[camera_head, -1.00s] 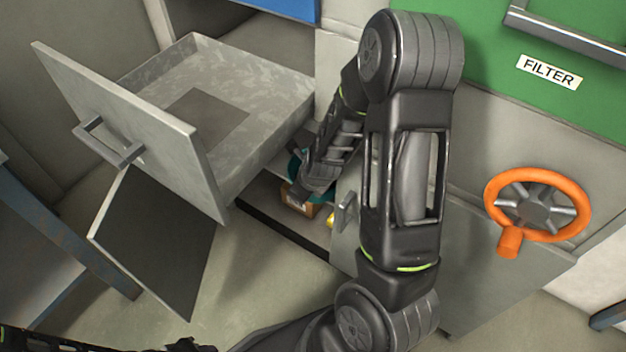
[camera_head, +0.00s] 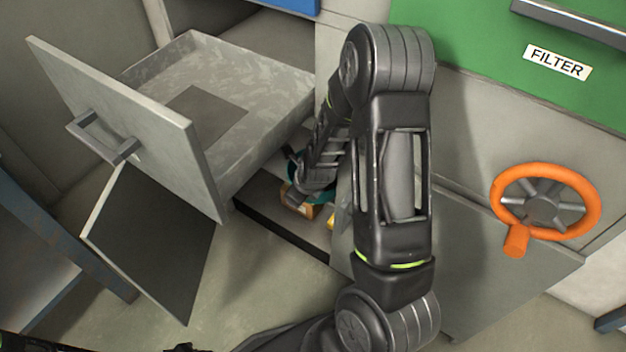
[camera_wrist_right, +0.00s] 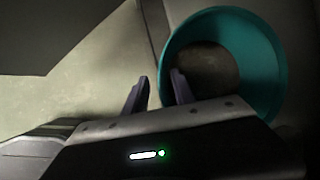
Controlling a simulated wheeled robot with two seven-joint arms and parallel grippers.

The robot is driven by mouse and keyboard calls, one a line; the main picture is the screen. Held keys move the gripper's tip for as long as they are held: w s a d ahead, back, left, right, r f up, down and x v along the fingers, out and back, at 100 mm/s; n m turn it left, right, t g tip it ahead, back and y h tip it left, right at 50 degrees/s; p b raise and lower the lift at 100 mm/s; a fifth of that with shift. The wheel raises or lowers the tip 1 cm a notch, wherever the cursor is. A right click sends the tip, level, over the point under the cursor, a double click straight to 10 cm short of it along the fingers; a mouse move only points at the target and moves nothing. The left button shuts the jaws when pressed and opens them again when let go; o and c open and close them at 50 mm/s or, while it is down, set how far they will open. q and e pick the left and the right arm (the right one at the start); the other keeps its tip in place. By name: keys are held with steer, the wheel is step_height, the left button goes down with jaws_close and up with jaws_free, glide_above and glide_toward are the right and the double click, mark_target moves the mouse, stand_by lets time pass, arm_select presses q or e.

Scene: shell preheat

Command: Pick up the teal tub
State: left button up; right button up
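The teal tub (camera_wrist_right: 268,60) is round and open at the top, and fills the upper right of the right wrist view. In the head view only slivers of it (camera_head: 320,195) show behind my right gripper (camera_head: 298,194), inside the low cabinet compartment. In the right wrist view, my right gripper (camera_wrist_right: 159,82) is open at the tub's near left rim. One finger is outside the wall and the other overlaps the tub's opening; contact is unclear. A dark part of my left arm shows at the bottom left of the head view; its finger state is unclear.
An open grey drawer (camera_head: 255,82) hangs above left, with an open door (camera_head: 155,245) below. A brown box (camera_head: 290,210) and a yellow item (camera_head: 330,222) lie by the tub. An orange handwheel (camera_head: 545,202) is at right.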

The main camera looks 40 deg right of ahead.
steer(key=shift+c, duration=0.5)
jaws_close()
steer(key=shift+s, duration=0.1)
stand_by(0.8)
